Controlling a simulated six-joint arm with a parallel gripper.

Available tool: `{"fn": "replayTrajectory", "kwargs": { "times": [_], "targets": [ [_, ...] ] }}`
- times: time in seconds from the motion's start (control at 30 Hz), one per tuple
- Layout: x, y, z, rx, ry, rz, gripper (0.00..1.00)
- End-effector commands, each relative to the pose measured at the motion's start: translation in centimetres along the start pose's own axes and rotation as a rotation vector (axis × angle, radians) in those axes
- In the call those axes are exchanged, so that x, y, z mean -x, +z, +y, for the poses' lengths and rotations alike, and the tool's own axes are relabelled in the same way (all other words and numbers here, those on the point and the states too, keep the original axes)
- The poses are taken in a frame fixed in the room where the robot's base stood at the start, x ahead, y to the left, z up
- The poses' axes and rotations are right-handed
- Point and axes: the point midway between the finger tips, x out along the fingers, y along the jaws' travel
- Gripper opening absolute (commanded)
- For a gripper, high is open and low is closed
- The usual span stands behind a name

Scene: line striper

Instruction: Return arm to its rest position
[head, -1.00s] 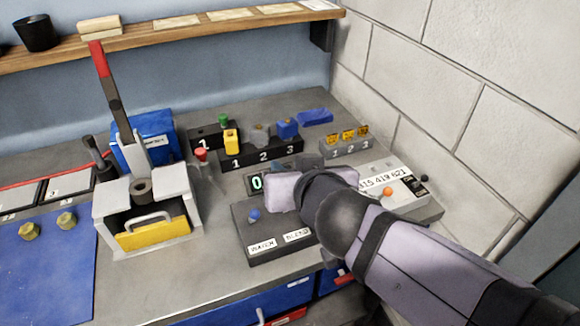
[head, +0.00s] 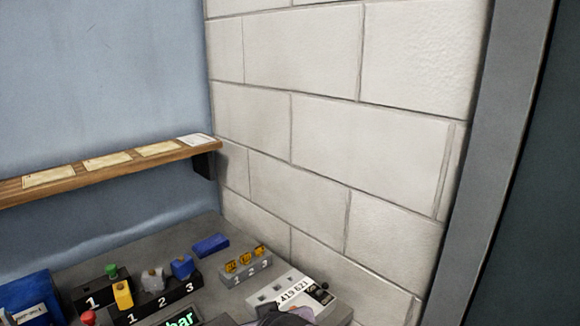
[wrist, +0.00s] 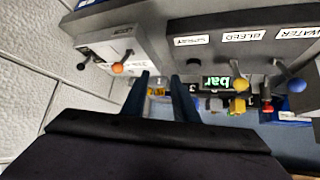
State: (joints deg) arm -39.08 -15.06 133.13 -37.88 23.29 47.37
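My gripper (wrist: 160,78) shows in the wrist view as two dark blue fingers standing apart with a clear gap and nothing between them. It is in front of a dark panel (wrist: 225,55) with WATER and BLEED labels and a grey box (wrist: 125,45) with an orange ball (wrist: 118,68). I cannot judge how far off these are. In the head view only a small dark part of my arm shows at the bottom edge; the fingers are not visible there.
A lit display (head: 180,319) reads "bar". Dark numbered blocks (head: 158,310) hold coloured pieces. A grey block (head: 245,270) has yellow tags. A white-labelled box (head: 292,293) stands by the brick wall (head: 330,130). A wooden shelf (head: 110,170) runs along the blue wall.

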Motion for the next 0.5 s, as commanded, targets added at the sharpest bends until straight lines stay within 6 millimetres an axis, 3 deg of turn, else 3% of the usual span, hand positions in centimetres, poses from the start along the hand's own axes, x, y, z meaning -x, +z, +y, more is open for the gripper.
{"fn": "replayTrajectory", "kwargs": {
  "times": [0.03,0.2,0.33,0.5],
  "targets": [
    [0.0,1.4,3.3,-0.028,0.063,-0.079,0.27],
    [1.1,9.2,11.3,-0.122,0.184,-0.368,0.27],
    [3.3,14.8,14.1,-0.209,0.195,-0.561,0.27],
    [5.9,19.3,14.8,-0.305,0.153,-0.716,0.27]
  ]
}}
